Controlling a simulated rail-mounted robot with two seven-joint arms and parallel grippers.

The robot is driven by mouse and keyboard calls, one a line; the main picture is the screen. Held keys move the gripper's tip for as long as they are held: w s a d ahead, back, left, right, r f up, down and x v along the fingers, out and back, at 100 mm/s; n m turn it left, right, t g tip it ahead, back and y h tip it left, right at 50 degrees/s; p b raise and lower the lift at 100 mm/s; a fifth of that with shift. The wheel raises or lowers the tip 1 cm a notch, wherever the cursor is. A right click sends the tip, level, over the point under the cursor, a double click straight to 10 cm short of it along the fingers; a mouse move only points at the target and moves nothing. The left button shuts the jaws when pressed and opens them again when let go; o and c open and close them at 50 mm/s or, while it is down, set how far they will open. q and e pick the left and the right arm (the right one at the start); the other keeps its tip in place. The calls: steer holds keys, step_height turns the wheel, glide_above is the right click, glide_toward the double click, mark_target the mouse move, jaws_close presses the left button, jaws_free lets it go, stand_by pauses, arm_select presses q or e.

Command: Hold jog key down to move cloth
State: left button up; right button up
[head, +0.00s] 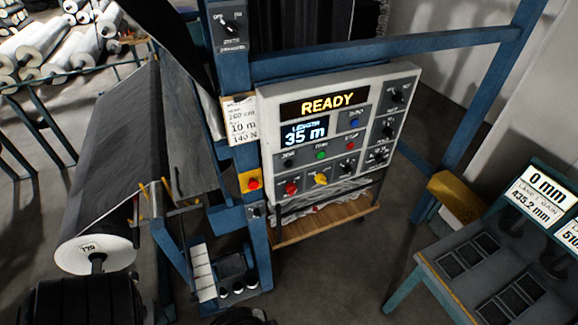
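The control panel (335,168) is a pale grey box on a blue frame in the middle of the head view. Its upper display (326,105) reads READY and the lower display (304,133) reads 35 m. A grey key (288,156) at the panel's left has a small label that looks like JOG, but it is too small to be sure. A green button (321,155) is to its right. The dark cloth (125,140) hangs in a wide sheet left of the panel, above a white-ended roll (95,252). I can make out no gripper fingers.
A yellow box with a red button (251,182) sits on the post left of the panel. A wooden shelf (325,222) is below the panel. A desk with displays (500,270) stands at right. White rolls (40,42) lie at back left. Dark shapes cross the bottom edge.

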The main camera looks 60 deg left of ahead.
arm_select(q)
jaws_close()
stand_by(1.1)
